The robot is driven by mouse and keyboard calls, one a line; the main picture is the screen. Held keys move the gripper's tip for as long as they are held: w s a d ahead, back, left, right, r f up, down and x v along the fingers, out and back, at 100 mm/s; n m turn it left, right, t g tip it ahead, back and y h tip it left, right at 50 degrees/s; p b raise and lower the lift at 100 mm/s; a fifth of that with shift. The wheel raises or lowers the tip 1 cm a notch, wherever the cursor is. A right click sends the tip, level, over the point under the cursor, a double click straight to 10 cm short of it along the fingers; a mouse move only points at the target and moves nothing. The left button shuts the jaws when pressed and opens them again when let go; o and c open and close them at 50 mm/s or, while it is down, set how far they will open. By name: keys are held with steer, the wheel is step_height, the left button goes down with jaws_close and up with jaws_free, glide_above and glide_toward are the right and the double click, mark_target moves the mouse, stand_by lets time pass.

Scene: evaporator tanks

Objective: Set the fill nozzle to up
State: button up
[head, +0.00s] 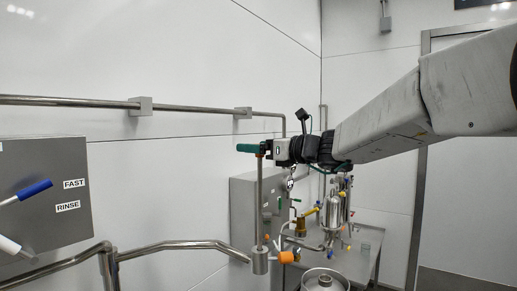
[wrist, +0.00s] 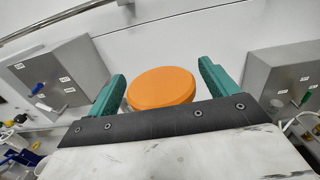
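The fill nozzle is not labelled. A metal rod (head: 260,205) stands upright on a round pivot block (head: 260,262) at the end of a bent pipe. It appears to be the nozzle's part. My gripper (head: 252,148) is at the rod's top end, with its green fingers reaching left. In the wrist view an orange round cap (wrist: 161,88) lies between the two green fingers (wrist: 162,88). The fingers stand wide apart, with a narrow gap beside the cap; any contact is unclear. The cap's lower edge is hidden by my gripper's dark crossbar. An orange knob (head: 286,257) sits beside the pivot block.
A grey box (head: 45,195) with a blue lever and FAST and RINSE labels is at left. A second grey box (head: 250,205) is behind the rod. A steel table (head: 350,262) with vessels stands at right. A wall pipe (head: 190,108) runs behind.

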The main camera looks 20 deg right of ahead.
steer(key=v, duration=0.8)
stand_by(0.4)
